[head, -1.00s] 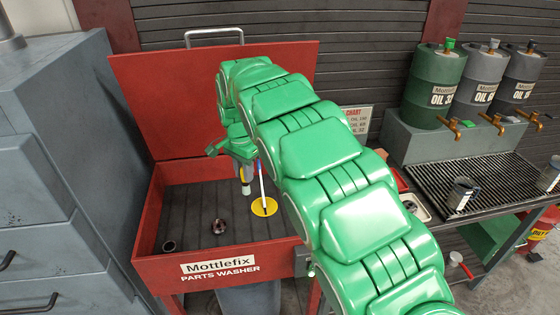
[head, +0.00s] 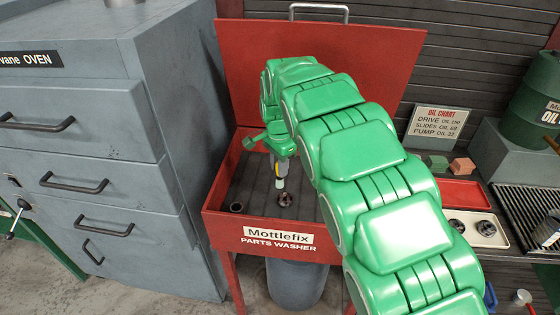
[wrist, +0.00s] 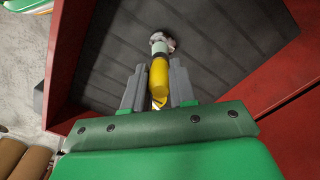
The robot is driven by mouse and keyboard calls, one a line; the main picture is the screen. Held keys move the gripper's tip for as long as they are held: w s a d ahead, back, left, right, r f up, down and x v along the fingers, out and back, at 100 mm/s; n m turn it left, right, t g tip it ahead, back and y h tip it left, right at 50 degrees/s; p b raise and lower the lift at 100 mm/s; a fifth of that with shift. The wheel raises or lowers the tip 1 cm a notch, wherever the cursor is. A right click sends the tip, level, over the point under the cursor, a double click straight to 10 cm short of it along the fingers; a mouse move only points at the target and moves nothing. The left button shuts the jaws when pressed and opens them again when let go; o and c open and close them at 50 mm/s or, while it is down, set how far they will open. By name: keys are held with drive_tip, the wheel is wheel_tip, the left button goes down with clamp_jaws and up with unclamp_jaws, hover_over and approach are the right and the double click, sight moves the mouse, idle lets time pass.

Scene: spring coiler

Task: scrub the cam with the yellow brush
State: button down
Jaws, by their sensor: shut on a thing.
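The yellow brush (wrist: 158,82) is held between the two grey fingers of my gripper (wrist: 158,72), its pale tip pointing away from the palm. In the head view my gripper (head: 276,160) is low over the red parts washer basin (head: 222,222), with the brush (head: 279,181) hanging down. The cam (head: 285,200), a small dark, shiny metal part, lies on the basin floor just under the brush tip. In the wrist view the cam (wrist: 162,37) shows just beyond the tip and is partly covered by it. I cannot tell whether they touch.
A dark ring (head: 236,207) lies on the basin floor, left of the cam. The red lid (head: 320,65) stands open behind. A grey cabinet (head: 110,150) closes off the left. A cream tray (head: 476,229) with dark parts sits on the right bench.

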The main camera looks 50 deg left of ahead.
sight(280, 184)
drive_tip(key=shift+f, duration=3.25)
drive_tip(key=shift+f, duration=0.6)
drive_tip(key=shift+w+d, duration=0.15)
drive_tip(key=shift+w+d, duration=0.5)
drive_tip(key=shift+d, duration=0.1)
drive_tip(key=shift+w+d, duration=0.45)
drive_tip(key=shift+w, duration=0.05)
drive_tip(key=shift+s+a, duration=0.65)
drive_tip(key=shift+s+a, duration=0.5)
drive_tip(key=shift+w+d, duration=0.6)
